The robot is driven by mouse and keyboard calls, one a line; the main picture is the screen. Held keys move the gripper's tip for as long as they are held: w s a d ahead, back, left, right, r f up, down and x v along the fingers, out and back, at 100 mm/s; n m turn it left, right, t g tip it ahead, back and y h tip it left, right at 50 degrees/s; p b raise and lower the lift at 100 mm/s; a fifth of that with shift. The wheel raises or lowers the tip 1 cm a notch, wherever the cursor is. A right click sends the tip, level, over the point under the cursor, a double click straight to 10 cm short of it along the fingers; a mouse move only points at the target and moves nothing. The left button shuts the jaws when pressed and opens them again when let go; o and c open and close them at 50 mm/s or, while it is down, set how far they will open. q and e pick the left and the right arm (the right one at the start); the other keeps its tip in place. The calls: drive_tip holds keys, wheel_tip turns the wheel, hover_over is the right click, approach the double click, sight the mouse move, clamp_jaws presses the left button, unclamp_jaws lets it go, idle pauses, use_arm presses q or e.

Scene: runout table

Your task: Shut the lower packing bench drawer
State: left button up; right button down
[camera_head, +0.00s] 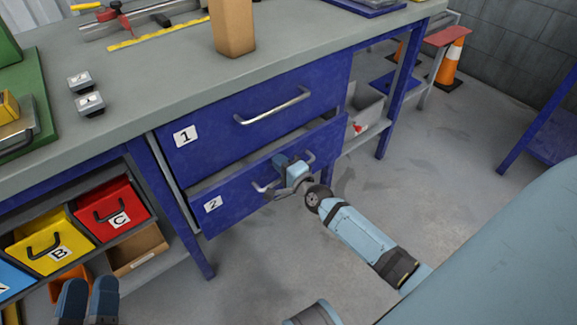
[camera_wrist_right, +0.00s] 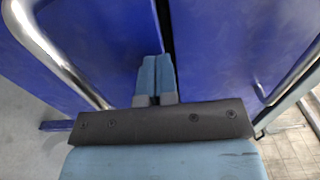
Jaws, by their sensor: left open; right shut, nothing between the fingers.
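The lower drawer (camera_head: 232,204), blue and labelled 2, stands a little way out of the packing bench, its front forward of the upper drawer's. Its metal handle (camera_head: 262,187) is partly hidden behind my right gripper (camera_head: 281,160); a handle bar also shows at the left of the wrist view (camera_wrist_right: 60,50). My right gripper is shut and empty, its fingertips (camera_wrist_right: 156,72) at the drawer front by the handle; whether they touch is unclear. The upper drawer (camera_head: 225,125), labelled 1, looks shut. My left gripper (camera_head: 88,298) is open and empty at the bottom left.
The grey benchtop (camera_head: 150,85) holds a brown block (camera_head: 232,28), a yellow ruler (camera_head: 158,34) and small grey blocks. Red (camera_head: 112,208), yellow (camera_head: 48,243) and blue bins stand left of the drawers. The floor (camera_head: 440,150) on the right is clear, with traffic cones behind.

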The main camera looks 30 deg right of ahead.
sight(271, 153)
use_arm(q)
drive_tip(key=shift+a+f, duration=0.1)
drive_tip(key=shift+f, duration=0.25)
use_arm(e)
drive_tip(key=shift+w, duration=0.25)
drive_tip(key=w, duration=0.3)
drive_tip(key=shift+w+a, duration=0.15)
drive_tip(key=shift+w, duration=0.25)
use_arm(q)
drive_tip(key=shift+s+f, duration=0.15)
use_arm(e)
drive_tip(key=shift+w+r, duration=0.3)
